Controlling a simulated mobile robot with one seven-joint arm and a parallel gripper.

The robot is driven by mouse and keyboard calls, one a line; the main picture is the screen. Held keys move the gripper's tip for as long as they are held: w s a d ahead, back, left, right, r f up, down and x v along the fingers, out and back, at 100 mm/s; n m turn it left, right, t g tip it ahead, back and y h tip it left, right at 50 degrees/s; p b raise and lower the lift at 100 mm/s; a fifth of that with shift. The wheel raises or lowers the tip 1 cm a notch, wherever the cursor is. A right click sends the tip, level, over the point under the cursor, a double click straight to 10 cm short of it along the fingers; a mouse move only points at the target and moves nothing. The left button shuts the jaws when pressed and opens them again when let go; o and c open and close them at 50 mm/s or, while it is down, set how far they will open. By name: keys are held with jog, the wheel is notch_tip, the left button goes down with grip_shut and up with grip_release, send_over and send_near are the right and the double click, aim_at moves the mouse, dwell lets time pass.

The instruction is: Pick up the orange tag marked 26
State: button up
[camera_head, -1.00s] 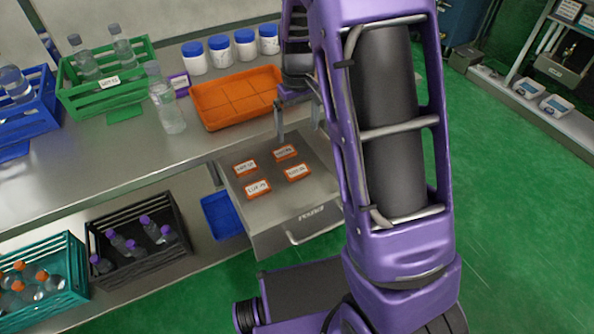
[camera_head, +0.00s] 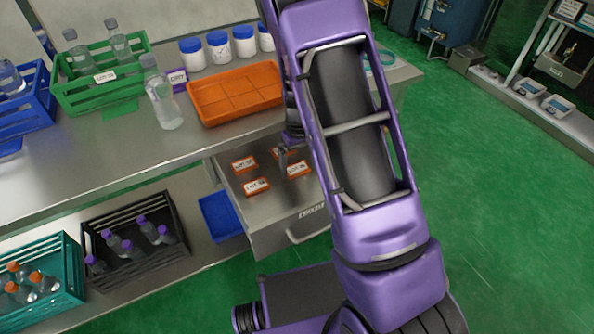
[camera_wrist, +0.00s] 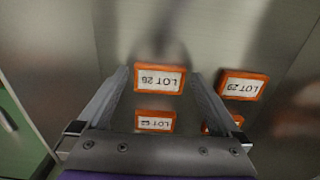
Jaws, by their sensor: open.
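The orange tag marked LOT 26 (camera_wrist: 160,79) lies flat on the metal drawer floor, its white label upside down in the wrist view. In the head view it is the front right tag (camera_head: 299,169). My gripper (camera_wrist: 160,75) is open and empty. In the wrist view its two fingertips lie left and right of this tag; how high they are above the floor I cannot tell. In the head view the gripper (camera_head: 283,165) is over the drawer among the tags, partly hiding the back right one.
A tag marked LOT 29 (camera_wrist: 243,86) lies beside it. Another tag (camera_wrist: 155,121) and a fourth, partly hidden by a finger (camera_wrist: 222,126), lie close. The open drawer (camera_head: 262,222) has walls around them. An orange tray (camera_head: 236,94) and bottles stand on the bench above.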

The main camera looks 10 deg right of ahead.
jog(key=shift+f, duration=0.7)
jog(key=shift+c, duration=0.3)
jog(key=c, duration=1)
jog(key=shift+r, duration=0.1)
